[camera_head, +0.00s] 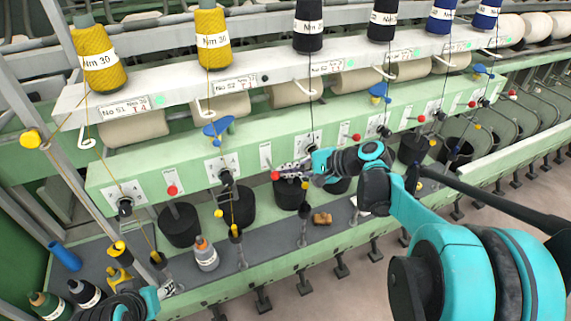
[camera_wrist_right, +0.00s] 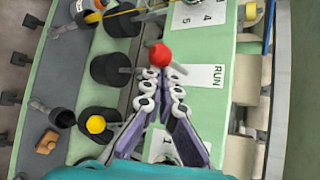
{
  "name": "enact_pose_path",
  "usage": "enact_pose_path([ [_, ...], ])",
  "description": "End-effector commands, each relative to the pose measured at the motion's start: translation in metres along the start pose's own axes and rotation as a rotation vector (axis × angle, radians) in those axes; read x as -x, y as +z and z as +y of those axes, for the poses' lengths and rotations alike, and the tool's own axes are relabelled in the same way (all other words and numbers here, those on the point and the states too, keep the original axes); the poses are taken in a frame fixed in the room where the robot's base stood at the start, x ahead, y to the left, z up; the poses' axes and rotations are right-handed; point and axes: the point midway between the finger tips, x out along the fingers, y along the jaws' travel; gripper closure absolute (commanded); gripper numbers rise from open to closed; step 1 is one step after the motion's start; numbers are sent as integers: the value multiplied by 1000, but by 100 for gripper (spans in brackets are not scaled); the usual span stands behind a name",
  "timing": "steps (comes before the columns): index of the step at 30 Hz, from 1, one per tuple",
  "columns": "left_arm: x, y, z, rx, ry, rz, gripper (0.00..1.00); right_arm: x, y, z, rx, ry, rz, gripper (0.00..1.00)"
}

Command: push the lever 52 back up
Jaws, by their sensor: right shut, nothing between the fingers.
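The lever of position 52 has a red ball knob (camera_head: 275,175) that sits low, just below its small white plate (camera_head: 265,155) on the green rail. The red knob (camera_wrist_right: 160,55) also shows in the right wrist view, in front of the fingertips, beside the plate marked RUN (camera_wrist_right: 205,88). My right gripper (camera_head: 283,173) is shut and empty, with its fingertips right at the knob. In the wrist view its tips (camera_wrist_right: 161,82) meet just short of the knob; I cannot tell whether they touch it. My left gripper (camera_head: 169,289) is low at the left; its jaws are unclear.
Yellow bobbins (camera_head: 213,40) stand on the white shelf above, marked No 51 and No 52. Black cylinders (camera_head: 236,207) line the lower deck below the rail. A yellow knob (camera_wrist_right: 96,125) is beside my right fingers.

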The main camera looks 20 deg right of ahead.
Motion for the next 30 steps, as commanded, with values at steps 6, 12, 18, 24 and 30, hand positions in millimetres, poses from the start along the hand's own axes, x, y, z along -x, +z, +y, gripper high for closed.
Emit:
enact_pose_path([
  [6, 26, -19, 0, 0, 0, 0, 52, 8, 7, -16, -123, 161, -2, 100],
  [12, 39, -28, 0, 0, 0, 0, 52, 11, 9, -25, -227, 292, -2, 100],
  [18, 39, -28, 0, 0, 0, 0, 52, 10, 8, -24, -258, 329, 0, 100],
  [24, 40, -29, 0, 0, 0, 0, 52, 11, 9, -26, -257, 327, 0, 100],
  [30, 46, -33, 0, 0, 0, 0, 52, 16, 12, -33, -257, 326, 0, 100],
])
